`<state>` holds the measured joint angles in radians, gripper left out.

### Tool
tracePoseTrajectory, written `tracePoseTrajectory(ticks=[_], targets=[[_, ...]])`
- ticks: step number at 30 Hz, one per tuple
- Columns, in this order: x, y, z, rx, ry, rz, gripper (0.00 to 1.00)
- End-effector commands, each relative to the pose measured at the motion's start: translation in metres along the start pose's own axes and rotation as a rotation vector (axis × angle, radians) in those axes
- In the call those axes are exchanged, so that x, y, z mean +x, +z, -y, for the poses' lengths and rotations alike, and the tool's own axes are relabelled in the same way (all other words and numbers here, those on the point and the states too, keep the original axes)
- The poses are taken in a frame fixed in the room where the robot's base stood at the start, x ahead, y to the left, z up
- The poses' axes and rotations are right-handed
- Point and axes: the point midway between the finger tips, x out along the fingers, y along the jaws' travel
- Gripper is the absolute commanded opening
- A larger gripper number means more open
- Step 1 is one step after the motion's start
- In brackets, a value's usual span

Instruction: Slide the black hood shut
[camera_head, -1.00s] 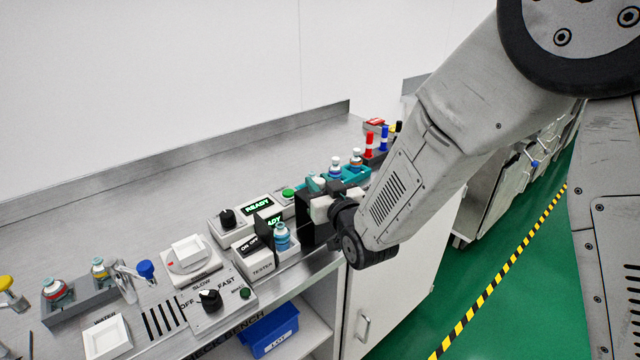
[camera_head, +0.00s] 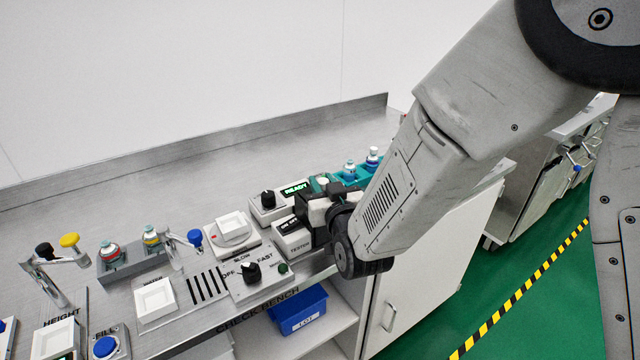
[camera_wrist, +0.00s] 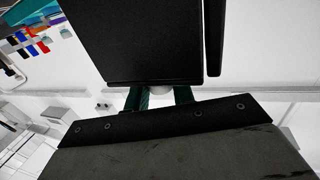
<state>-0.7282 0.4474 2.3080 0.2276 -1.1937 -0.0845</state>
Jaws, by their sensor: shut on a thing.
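The black hood (camera_head: 314,228) is at the right end of the tester (camera_head: 291,241), mostly behind my gripper and arm in the head view. In the wrist view the hood (camera_wrist: 150,45) is a large dark block filling the upper middle. My gripper (camera_head: 321,204) is at the hood; in the wrist view its green fingers (camera_wrist: 160,96) are shut on a small pale part, apparently the hood's handle, at the hood's edge. The vial that stood in the tester is now hidden. Whether the hood is at the end of its travel cannot be told.
A black-knobbed unit with a READY display (camera_head: 295,188) stands behind the tester. A teal rack (camera_head: 352,177) with vials is beyond my gripper. Open bench lies behind.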

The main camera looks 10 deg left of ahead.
Motion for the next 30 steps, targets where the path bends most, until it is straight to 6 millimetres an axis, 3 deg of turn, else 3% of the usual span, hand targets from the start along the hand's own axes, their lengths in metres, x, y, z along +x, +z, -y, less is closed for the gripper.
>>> tracePoseTrajectory(ticks=[2,3,4,5,15,24,30], targets=[[0.000,-0.001,0.004,-0.001,-0.009,-0.002,0.00],[0.000,-0.001,0.004,-0.001,-0.009,-0.002,0.36],[-0.001,-0.001,0.004,-0.001,-0.009,-0.002,0.44],[-0.001,-0.001,0.004,-0.001,-0.009,-0.002,0.46],[-0.005,0.000,0.002,-0.001,-0.005,0.000,0.46],[-0.054,-0.001,0.003,-0.001,-0.009,-0.001,0.46],[-0.075,-0.001,0.003,-0.001,-0.008,-0.002,0.46]])
